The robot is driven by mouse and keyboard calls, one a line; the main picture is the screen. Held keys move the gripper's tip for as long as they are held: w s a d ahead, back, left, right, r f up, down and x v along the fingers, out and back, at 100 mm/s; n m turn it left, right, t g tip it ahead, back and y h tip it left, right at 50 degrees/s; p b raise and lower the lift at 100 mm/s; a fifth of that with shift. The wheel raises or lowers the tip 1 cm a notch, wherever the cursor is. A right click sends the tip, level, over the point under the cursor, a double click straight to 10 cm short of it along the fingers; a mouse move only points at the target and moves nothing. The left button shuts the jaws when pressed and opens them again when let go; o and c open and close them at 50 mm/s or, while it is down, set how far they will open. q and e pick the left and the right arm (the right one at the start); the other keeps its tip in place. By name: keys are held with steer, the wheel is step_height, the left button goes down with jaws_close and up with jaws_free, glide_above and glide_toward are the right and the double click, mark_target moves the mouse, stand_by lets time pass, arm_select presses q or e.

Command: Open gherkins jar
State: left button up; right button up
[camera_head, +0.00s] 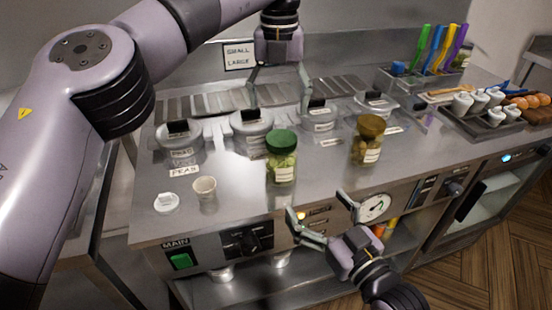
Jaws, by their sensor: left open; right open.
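A glass jar with a green lid (281,141) and green pieces inside stands upright and closed on the steel counter. A second closed jar with a brown-gold lid (370,126) stands to its right. Both have white labels too small to read, so I cannot tell for sure which holds gherkins; the green contents suit the green-lidded one. My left gripper (279,98) points down, open and empty, above and behind the green-lidded jar, apart from it. My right gripper (318,206) is open and empty at the counter's front edge, in front of and below the jars.
Several lidded tubs (180,141) line the back of the counter. A small cup (205,191) and a white lid (166,203) sit at the left front. A tray of white cups (487,118) and a rack of coloured utensils (425,80) stand right. The counter's front middle is clear.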

mark_target(281, 160)
arm_select(q)
steer(key=shift+s+d+r, duration=0.4)
steer(key=shift+s+d, duration=0.1)
steer(key=shift+s, duration=0.3)
steer(key=shift+w+a+f, duration=0.15)
steer(key=shift+w+f, duration=0.05)
steer(key=shift+w, duration=0.15)
arm_select(e)
steer(key=x, duration=1.5)
steer(key=shift+w+a+r, duration=0.15)
steer(key=shift+r, duration=0.25)
arm_select(q)
steer(key=shift+s, duration=0.1)
arm_select(e)
steer(key=shift+c, duration=0.4)
